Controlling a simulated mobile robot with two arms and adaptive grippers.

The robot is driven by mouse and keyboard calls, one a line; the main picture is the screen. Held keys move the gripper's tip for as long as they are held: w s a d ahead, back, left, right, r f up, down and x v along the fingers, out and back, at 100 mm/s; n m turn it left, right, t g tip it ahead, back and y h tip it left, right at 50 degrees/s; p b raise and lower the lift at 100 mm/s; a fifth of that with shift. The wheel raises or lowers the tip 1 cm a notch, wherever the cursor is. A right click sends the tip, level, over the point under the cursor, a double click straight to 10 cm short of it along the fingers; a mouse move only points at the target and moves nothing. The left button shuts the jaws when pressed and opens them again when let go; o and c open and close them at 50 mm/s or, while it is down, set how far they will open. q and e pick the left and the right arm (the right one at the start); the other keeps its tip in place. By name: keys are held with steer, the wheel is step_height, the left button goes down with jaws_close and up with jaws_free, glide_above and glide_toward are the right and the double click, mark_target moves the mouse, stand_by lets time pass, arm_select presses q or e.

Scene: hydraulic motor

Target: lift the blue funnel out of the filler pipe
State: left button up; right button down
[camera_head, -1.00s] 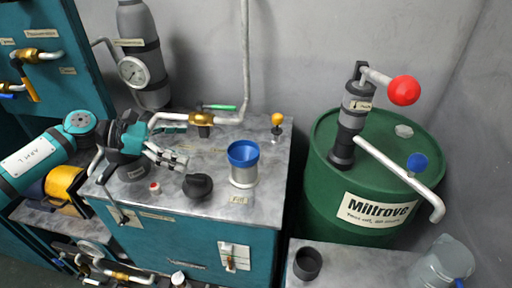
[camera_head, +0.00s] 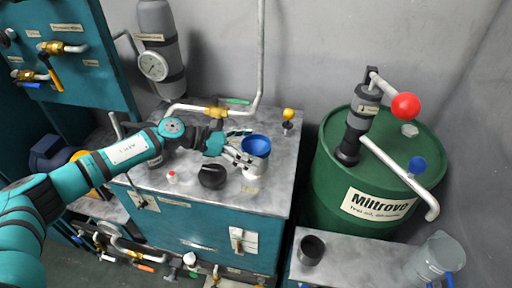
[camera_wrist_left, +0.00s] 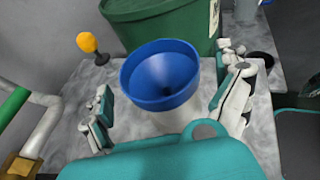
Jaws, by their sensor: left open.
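The blue funnel (camera_head: 257,146) sits in the top of the pale filler pipe (camera_head: 253,170) on the grey tank top. In the left wrist view the funnel (camera_wrist_left: 160,76) shows its wide bowl and dark centre hole. My left gripper (camera_head: 241,148) is at the funnel's left side in the head view. In the left wrist view my left gripper (camera_wrist_left: 166,100) is open, with one finger on each side of the funnel and visible gaps between. The filler pipe is mostly hidden below the funnel there. My right gripper is not in view.
A black cap (camera_head: 212,176) and a small red button (camera_head: 172,177) are left of the pipe. A yellow-knobbed lever (camera_head: 288,115) stands behind right. A green drum (camera_head: 330,183) with a hand pump stands right. A grey pipe (camera_head: 261,50) rises behind.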

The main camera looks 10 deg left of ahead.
arm_select(q)
steer(key=shift+w+d+f, duration=0.15)
steer(key=shift+w+d, duration=0.05)
steer(key=shift+d, duration=0.4)
steer(key=shift+w+d+f, duration=0.15)
steer(key=shift+d+f, duration=0.05)
steer(key=shift+d, duration=0.05)
steer(key=c, duration=0.9)
steer(key=shift+a, duration=0.1)
steer(key=shift+c, duration=0.3)
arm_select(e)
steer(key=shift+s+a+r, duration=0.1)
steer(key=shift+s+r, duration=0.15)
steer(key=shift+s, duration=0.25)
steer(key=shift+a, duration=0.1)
